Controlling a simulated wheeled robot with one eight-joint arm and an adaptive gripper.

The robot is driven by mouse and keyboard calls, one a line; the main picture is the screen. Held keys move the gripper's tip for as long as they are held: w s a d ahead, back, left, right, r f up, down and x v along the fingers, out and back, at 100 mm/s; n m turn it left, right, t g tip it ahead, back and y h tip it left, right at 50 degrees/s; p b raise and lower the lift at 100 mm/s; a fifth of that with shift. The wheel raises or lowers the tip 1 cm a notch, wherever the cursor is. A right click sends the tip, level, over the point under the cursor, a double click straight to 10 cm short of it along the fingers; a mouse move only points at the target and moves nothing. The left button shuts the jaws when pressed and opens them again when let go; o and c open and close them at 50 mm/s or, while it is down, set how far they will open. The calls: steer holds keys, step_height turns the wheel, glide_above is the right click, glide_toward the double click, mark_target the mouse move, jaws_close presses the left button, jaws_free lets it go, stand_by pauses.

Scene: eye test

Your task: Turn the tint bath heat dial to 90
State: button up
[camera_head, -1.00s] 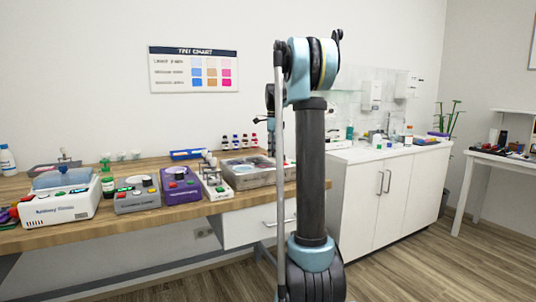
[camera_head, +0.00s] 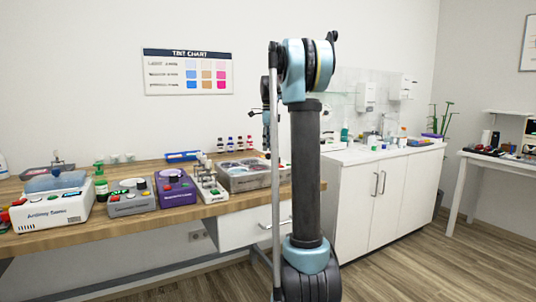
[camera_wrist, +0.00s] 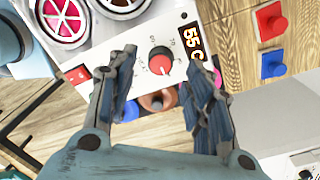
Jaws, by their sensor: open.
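In the wrist view the tint bath's pale front panel (camera_wrist: 135,45) carries a red-faced heat dial (camera_wrist: 160,60) with numbers around it. A dark display (camera_wrist: 192,42) beside it reads 55 C in orange. Round wells of the bath (camera_wrist: 66,18) show at the upper left. My gripper (camera_wrist: 162,66) is open, with one finger on each side of the dial and a visible gap to each. The dial's exact pointer setting is too small to read. In the head view the bath appears to be the grey box (camera_head: 245,178) on the bench; my gripper there is mostly hidden behind my arm.
On the bench (camera_head: 150,222) a purple device (camera_head: 176,192), a grey device (camera_head: 130,200) and a white device (camera_head: 50,208) stand left of the bath.

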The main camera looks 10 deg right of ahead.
step_height(320, 180, up, 8)
stand_by(0.4)
steer(key=s+a+f+n+t, duration=0.1)
steer(key=s+f+n, duration=0.4)
steer(key=s, duration=0.7)
steer(key=s+a+f+n, duration=0.1)
steer(key=s+f+n, duration=0.4)
steer(key=s, duration=0.6)
steer(key=s+f+n+t, duration=0.1)
steer(key=s+f+n, duration=1)
steer(key=s+f, duration=1)
step_height(320, 180, down, 3)
steer(key=shift+a+f+n+t, duration=0.1)
steer(key=shift+a+n+t, duration=0.05)
steer(key=shift+n+t, duration=0.2)
steer(key=shift+s, duration=0.1)
